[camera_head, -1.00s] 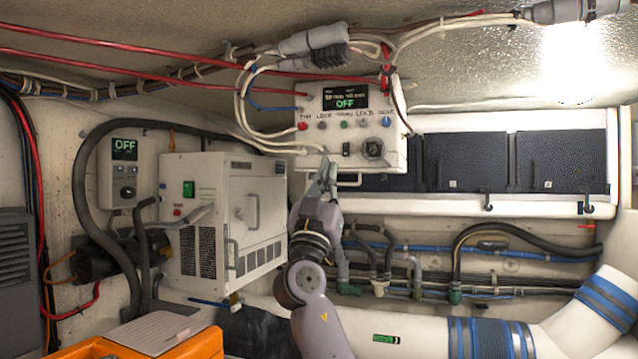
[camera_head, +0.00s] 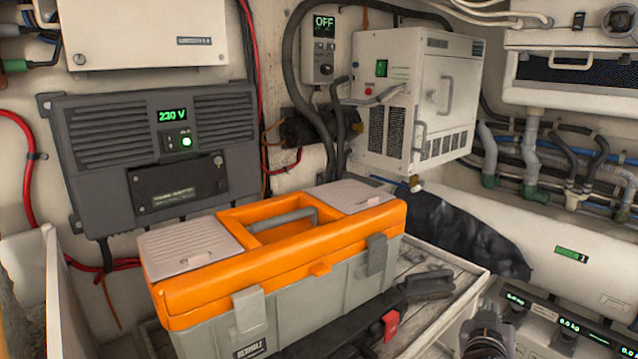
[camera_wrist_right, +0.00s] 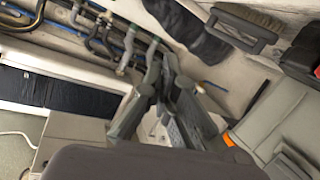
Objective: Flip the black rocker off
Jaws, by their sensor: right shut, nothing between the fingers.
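A dark grey wall unit (camera_head: 150,160) at the left of the head view has a lit display reading 230 V. Below the display is a small black rocker (camera_head: 170,143) beside a glowing green light (camera_head: 187,142). Another black rocker (camera_head: 578,20) shows on the white control panel (camera_head: 530,38) at the top right, next to a round black knob (camera_head: 617,20). My right arm shows only partly at the bottom edge of the head view, far from both rockers. In the right wrist view my right gripper (camera_wrist_right: 165,105) is shut and empty. My left gripper is out of view.
An orange and grey toolbox (camera_head: 275,260) stands in front of the grey unit. A white box (camera_head: 415,95) with a green switch hangs behind it. A small wall controller (camera_head: 325,45) reads OFF. Pipes and hoses (camera_head: 560,160) run at the right.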

